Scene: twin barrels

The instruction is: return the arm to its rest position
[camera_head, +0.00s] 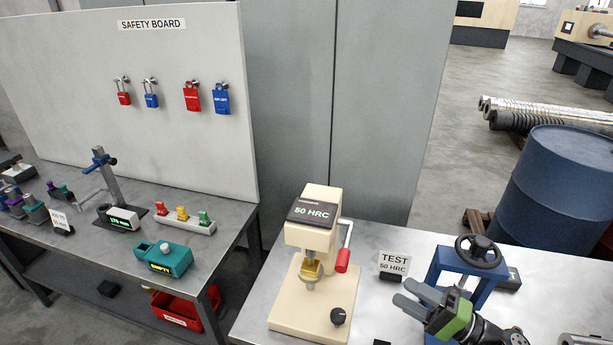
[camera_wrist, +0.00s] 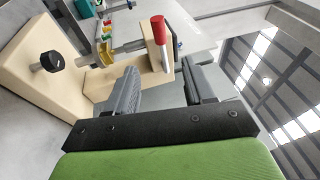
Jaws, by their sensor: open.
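My gripper (camera_head: 422,298) is at the lower right of the head view, with grey fingers and a green body. Its two fingers are apart and nothing shows between them. It is above the right-hand bench, right of the cream hardness tester (camera_head: 318,240). In the wrist view my gripper (camera_wrist: 160,88) has its fingers pointing towards the tester (camera_wrist: 60,75), whose red-ended lever (camera_wrist: 160,35) shows beyond them. The tester's display reads 50 HRC. A gold-coloured piece (camera_head: 311,268) sits at the tester's anvil.
A blue press frame with a handwheel (camera_head: 480,252) stands right behind my gripper. A TEST 50 HRC sign (camera_head: 394,263) stands between it and the tester. The left bench (camera_head: 90,240) holds a teal box (camera_head: 165,258) and several coloured pieces. A blue barrel (camera_head: 555,185) stands behind the right bench (camera_head: 260,290).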

